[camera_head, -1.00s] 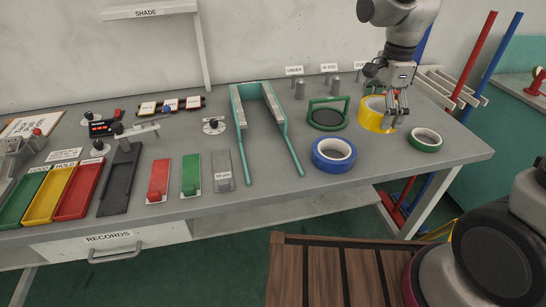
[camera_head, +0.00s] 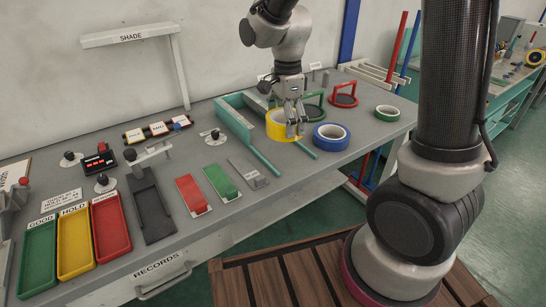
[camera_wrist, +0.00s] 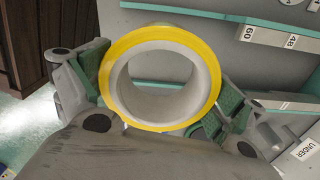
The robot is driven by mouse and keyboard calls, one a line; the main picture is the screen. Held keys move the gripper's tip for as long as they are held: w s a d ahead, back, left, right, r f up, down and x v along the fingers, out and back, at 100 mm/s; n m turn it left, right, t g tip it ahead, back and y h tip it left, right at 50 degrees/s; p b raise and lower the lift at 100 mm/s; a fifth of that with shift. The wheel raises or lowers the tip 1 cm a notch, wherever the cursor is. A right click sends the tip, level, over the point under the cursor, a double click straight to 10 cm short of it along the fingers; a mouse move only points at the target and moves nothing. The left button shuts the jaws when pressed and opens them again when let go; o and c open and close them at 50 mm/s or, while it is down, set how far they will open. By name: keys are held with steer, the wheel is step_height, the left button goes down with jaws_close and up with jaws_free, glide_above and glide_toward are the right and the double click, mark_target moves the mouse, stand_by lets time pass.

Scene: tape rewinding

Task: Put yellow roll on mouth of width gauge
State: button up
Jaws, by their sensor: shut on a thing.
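The yellow roll (camera_head: 279,128) is a tape roll with a pale core. My gripper (camera_head: 294,130) is shut on it and holds it over the width gauge (camera_head: 236,122), a teal frame with two long arms lying on the bench. In the wrist view the yellow roll (camera_wrist: 106,72) sits between my two green-padded fingers (camera_wrist: 160,95), its open core facing the camera. Behind it the teal-edged gauge (camera_wrist: 225,58) shows, with marks such as 60 and 48. The roll hides part of the gauge, and I cannot tell if they touch.
A blue roll (camera_head: 318,137) lies just right of the gauge, and a green roll (camera_head: 379,111) farther right. Green and red ring stands (camera_head: 345,89) are behind. A grey block (camera_head: 247,173), green and red blocks (camera_head: 191,194) and coloured trays (camera_head: 38,247) lie to the left.

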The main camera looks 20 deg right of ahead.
mark_target(285, 156)
step_height(285, 156, down, 8)
steer(key=shift+d+f, duration=0.1)
steer(key=shift+f, duration=0.15)
steer(key=shift+f, duration=0.1)
steer(key=o, duration=0.8)
step_height(285, 156, up, 11)
steer(key=s+d+r+n+t, duration=0.1)
steer(key=s+d+r+n, duration=0.3)
steer(key=s+d+n, duration=0.1)
steer(key=s+d+r+n+t, duration=0.1)
steer(key=s+d+r+n, duration=0.2)
steer(key=s+d+n, duration=0.2)
steer(key=s+d+r+n+t, duration=0.2)
steer(key=s+d+r+n, duration=0.2)
steer(key=s, duration=0.5)
steer(key=shift+d+r+n, duration=0.2)
steer(key=shift+d+n, duration=0.05)
steer(key=shift+n, duration=0.4)
steer(key=shift+d+r+n, duration=0.15)
steer(key=shift+d+n, duration=0.05)
steer(key=shift+n, duration=0.45)
